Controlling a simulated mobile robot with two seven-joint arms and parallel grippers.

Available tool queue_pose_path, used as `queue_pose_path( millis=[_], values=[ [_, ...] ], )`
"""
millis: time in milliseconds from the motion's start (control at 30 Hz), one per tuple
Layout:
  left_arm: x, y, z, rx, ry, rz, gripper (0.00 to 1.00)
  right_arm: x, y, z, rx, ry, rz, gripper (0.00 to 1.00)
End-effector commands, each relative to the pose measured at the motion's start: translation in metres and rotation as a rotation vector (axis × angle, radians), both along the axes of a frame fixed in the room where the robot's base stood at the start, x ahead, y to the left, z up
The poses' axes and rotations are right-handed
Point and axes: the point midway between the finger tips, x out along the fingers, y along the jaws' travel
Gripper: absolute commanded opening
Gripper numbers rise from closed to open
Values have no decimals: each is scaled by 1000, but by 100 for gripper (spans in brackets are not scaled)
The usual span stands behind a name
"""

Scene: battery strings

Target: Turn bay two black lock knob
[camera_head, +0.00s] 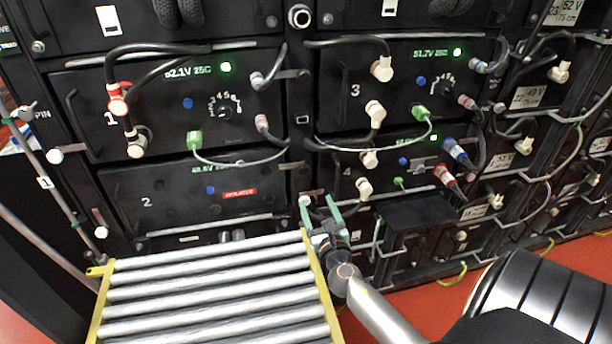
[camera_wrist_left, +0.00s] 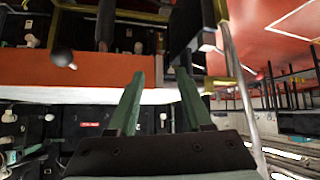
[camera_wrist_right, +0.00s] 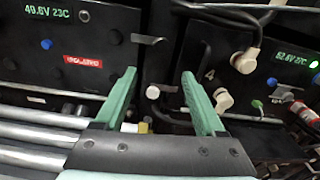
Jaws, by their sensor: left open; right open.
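Bay two (camera_head: 165,205) is the black module marked "2" at lower left in the head view, with a green readout, a blue button and a red label. It also shows in the right wrist view (camera_wrist_right: 40,70). A grey latch tab (camera_wrist_right: 148,39) sticks out at its upper right edge; I cannot tell for sure which part is the black lock knob. My right gripper (camera_head: 318,203) is open and empty, just right of bay two's lower right corner. Its fingers (camera_wrist_right: 158,75) point at the rack, on either side of a pale knob (camera_wrist_right: 153,92). My left gripper (camera_wrist_left: 160,75) is open and empty, outside the head view.
A roller platform (camera_head: 215,290) with yellow side rails stands before bay two, left of my right gripper. Bays one (camera_head: 150,95), three (camera_head: 355,110) and four (camera_head: 350,170) carry cables and plugs. Orange floor (camera_head: 425,295) shows at lower right.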

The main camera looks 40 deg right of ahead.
Motion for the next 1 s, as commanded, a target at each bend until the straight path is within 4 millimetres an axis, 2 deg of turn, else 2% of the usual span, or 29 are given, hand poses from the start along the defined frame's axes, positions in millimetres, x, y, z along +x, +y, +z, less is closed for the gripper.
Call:
queue_pose_path(
  millis=[100,267,700,1000],
  values=[
    [0,0,-1,0,0,0,50,5,-5,5,-98,30,1,72],
    [0,0,-1,1,0,1,50,18,-12,6,-119,35,2,72],
    [0,0,-12,0,-1,1,50,86,-50,4,-113,34,1,72],
    [0,0,-20,0,1,0,50,111,-64,4,-112,34,2,72]
  ],
)
